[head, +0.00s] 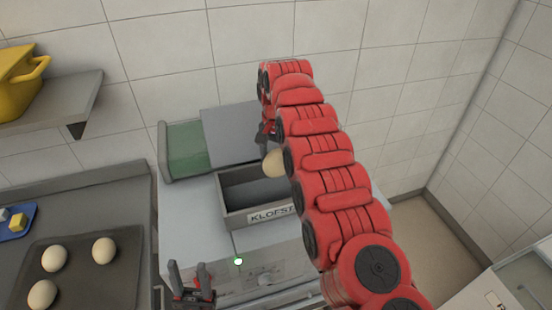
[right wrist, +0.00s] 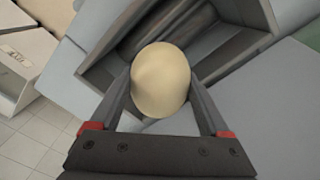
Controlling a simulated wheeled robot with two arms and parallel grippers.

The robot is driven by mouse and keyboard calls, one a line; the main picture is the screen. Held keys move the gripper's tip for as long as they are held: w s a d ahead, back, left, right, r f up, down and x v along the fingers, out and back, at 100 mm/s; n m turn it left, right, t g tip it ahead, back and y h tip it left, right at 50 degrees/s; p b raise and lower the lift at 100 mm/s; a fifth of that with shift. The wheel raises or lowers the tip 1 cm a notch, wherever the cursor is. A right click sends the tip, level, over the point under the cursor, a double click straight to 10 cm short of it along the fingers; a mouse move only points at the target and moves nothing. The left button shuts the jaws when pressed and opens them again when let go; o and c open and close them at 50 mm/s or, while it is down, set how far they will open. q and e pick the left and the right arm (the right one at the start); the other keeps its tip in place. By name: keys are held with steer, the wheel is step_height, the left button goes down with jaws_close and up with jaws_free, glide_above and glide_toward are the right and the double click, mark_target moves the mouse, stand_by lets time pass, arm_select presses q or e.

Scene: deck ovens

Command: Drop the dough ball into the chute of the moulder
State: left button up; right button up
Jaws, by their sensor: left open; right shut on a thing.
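A pale dough ball (head: 274,163) is held in my right gripper (head: 268,146), which is shut on it. The right wrist view shows the ball (right wrist: 160,80) between the two fingers of the gripper (right wrist: 160,92). The moulder (head: 190,232) is a light grey machine with an open rectangular chute (head: 234,216) on top, labelled KLOFST. In the head view the ball appears near the chute's back right corner; in the right wrist view the chute (right wrist: 105,72) opens beyond the ball. My left gripper (head: 190,280) is open and empty in front of the moulder.
A dark tray (head: 85,275) with several dough balls lies on the counter at the left, beside a blue tray (head: 30,212) with small cubes. A shelf (head: 60,105) carries a yellow pot (head: 18,82). A green-sided part (head: 185,150) stands behind the chute. A green light (head: 238,261) glows on the moulder's front.

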steer(key=shift+f, duration=0.35)
steer(key=shift+s+r, duration=0.15)
steer(key=shift+r, duration=0.05)
steer(key=o, duration=1.3)
steer(key=shift+f, duration=0.1)
steer(key=shift+o, duration=0.2)
